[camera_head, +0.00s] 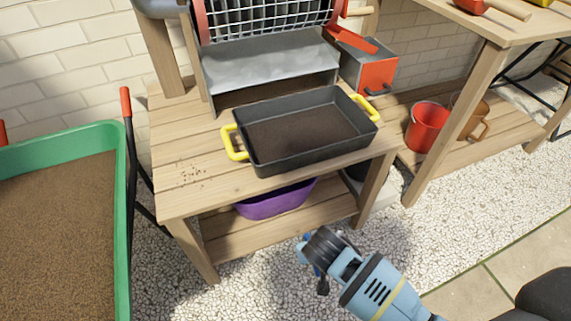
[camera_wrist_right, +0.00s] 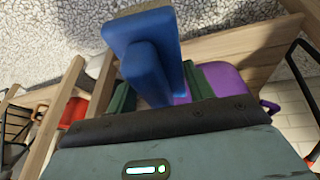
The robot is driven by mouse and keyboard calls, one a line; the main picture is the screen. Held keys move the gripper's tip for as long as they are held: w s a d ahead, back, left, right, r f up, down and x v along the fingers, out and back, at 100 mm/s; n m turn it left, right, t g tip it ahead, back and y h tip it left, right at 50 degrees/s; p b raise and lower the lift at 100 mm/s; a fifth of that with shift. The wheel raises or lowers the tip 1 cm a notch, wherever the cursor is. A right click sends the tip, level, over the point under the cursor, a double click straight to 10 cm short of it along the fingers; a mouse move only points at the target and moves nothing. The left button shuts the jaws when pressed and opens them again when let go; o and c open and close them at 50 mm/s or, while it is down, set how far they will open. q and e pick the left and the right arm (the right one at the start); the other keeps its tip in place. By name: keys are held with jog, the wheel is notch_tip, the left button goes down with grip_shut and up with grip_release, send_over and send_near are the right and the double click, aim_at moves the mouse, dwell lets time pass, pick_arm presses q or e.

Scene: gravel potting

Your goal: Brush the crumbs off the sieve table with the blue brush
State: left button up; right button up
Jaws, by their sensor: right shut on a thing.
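The wooden sieve table (camera_head: 185,200) stands in the middle of the head view. A small patch of dark crumbs (camera_head: 192,175) lies on the left part of its top. My right gripper (camera_head: 313,270) is low in front of the table, over the gravel and apart from the tabletop. In the right wrist view, its green fingers are shut on the blue brush (camera_wrist_right: 148,45), which sticks out beyond them. In the head view the brush is mostly hidden behind my gripper. My left gripper is not in view.
A black tray (camera_head: 262,172) with yellow handles and soil stands on the table, right of the crumbs. A sieve drum (camera_head: 265,20) and metal chute (camera_head: 270,68) are behind. A purple tub (camera_head: 275,203) sits below. A green sandbox (camera_head: 122,220) is at left.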

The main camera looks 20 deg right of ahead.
jog(key=w+a+r, duration=0.2)
jog(key=r, duration=0.8)
jog(key=w+a+r, duration=0.1)
jog(key=w+r, duration=0.1)
jog(key=r, duration=0.8)
jog(key=s+d+r, duration=0.5)
jog(key=s+r, duration=0.5)
jog(key=r, duration=0.1)
jog(key=shift+s+d+r, duration=0.15)
jog(key=shift+s, duration=0.2)
